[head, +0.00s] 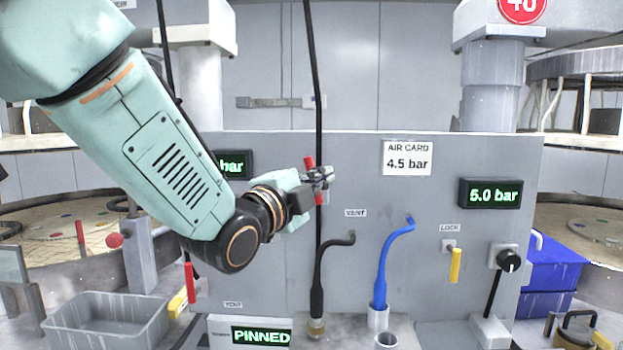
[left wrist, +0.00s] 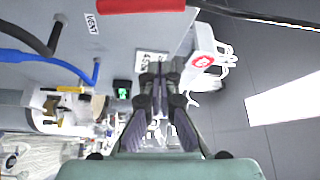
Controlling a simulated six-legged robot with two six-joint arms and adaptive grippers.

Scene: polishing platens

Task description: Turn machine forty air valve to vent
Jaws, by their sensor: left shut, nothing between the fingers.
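A red valve handle (head: 309,162) stands roughly upright on the grey panel (head: 265,150), partly hidden behind my left gripper (head: 326,177). Red shows above and below the fingers. A VENT label (head: 355,213) is to its lower right. My left gripper is shut and empty, in front of or beside the handle; I cannot tell whether they touch. In the left wrist view the red handle (left wrist: 140,5) lies across the top edge, away from the shut fingertips (left wrist: 158,72). The red 40 sign (head: 522,8) is above the panel's right side. My right gripper is not in view.
A black cable (head: 312,80) hangs beside the handle. A black hose (head: 317,275) and blue hose (head: 382,270) rise below. A yellow LOCK handle (head: 455,265), black knob (head: 510,261) and 5.0 bar display (head: 491,194) are right. A grey bin (head: 105,325) stands lower left.

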